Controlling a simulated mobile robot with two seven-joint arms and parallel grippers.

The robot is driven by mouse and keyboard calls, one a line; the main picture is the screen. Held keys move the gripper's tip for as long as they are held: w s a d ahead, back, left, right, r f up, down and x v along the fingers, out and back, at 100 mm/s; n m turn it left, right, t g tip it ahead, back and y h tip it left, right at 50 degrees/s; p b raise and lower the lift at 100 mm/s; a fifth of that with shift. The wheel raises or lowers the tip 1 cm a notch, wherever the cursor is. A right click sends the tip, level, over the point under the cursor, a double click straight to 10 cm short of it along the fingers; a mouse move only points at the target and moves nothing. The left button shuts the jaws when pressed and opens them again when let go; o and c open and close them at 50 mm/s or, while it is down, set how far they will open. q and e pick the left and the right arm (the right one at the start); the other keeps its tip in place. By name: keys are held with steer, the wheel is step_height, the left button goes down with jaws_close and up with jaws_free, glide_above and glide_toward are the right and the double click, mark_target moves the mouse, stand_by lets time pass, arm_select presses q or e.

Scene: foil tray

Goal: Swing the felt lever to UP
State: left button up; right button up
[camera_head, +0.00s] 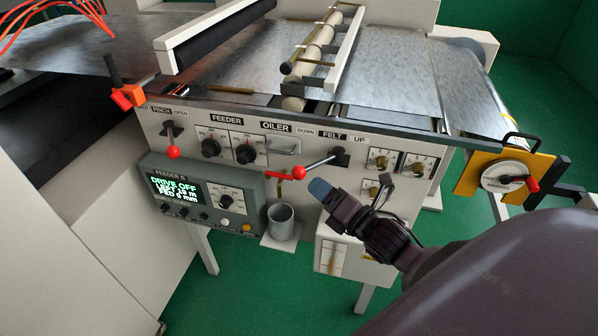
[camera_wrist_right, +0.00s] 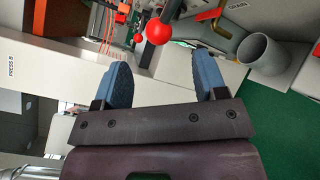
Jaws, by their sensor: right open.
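The felt lever is a steel rod with a red ball knob (camera_head: 299,173), running from a black pivot (camera_head: 340,156) under the FELT label. It points left and slightly down, toward the DOWN side. My right gripper (camera_head: 319,188) is open just in front of and below the knob, with blue finger pads. In the right wrist view, a large red knob (camera_wrist_right: 157,32), apparently the felt lever's, lies slightly beyond the gap between the open fingers (camera_wrist_right: 163,70). I see no contact. My left gripper is not in view.
A grey cup (camera_head: 281,222) stands on a small shelf below the knob. The pinch lever's red ball (camera_head: 173,152) and the display box (camera_head: 200,195) are left. Switch plates (camera_head: 418,166) sit right of the pivot. A yellow plate with a handwheel (camera_head: 500,175) is at far right.

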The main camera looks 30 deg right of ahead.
mark_target(304, 177)
steer(key=w, duration=0.5)
steer(key=w+a, duration=0.1)
steer(key=w, duration=0.2)
steer(key=shift+w, duration=0.25)
steer(key=shift+c, duration=0.4)
jaws_close()
